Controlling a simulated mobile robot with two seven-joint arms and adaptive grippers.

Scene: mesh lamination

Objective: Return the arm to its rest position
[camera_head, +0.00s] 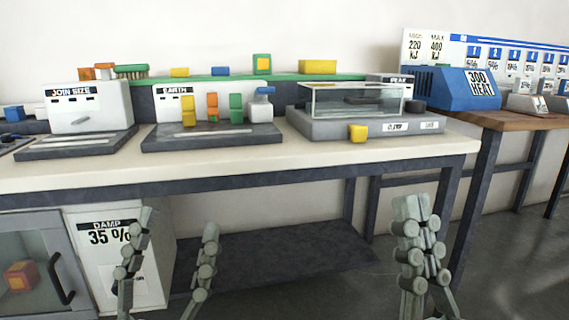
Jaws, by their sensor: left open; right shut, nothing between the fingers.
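My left gripper (178,226) is at the lower left, in front of the cabinet marked "DAMP 35 %". Its two fingers point up and stand wide apart, with nothing between them. My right gripper (417,208) is at the lower right, in front of the bench's right end. Its two fingers point up and are closed together, with nothing seen between them. Both grippers show below the bench top and look clear of it. The rest of both arms is cut off by the bottom edge.
A damp cabinet (113,262) stands below left. A wooden table (500,119) with a blue heater (455,88) is at right.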

